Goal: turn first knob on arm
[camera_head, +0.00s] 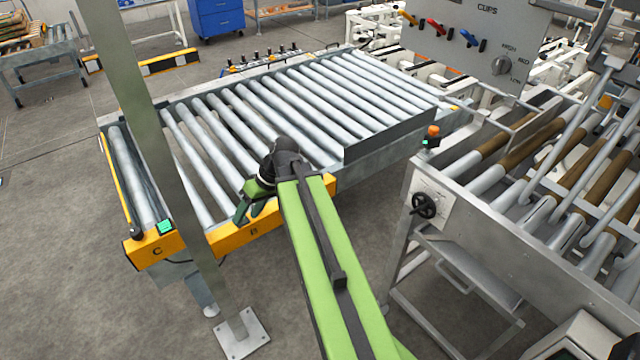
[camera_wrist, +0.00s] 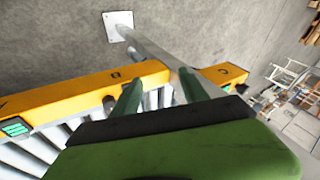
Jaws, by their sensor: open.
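A grey panel marked CUPS (camera_head: 440,45) stands at the upper right in the head view. It carries a yellow lever (camera_head: 408,18), a red lever (camera_head: 437,27), a blue lever (camera_head: 469,38) and a round selector knob (camera_head: 501,65) with position labels. Which of these is the first knob I cannot tell. My gripper (camera_head: 245,208) is over the yellow front rail of the roller conveyor, well left of and below the panel. In the wrist view my gripper (camera_wrist: 158,92) is open, with two green fingers apart and nothing between them.
The roller conveyor (camera_head: 390,82) has a yellow rail (camera_head: 145,252) marked B and C. A metal post (camera_head: 165,150) stands close left of my gripper. A machine with a black handwheel (camera_head: 424,205) is at right. Grey floor (camera_head: 60,250) is clear at left.

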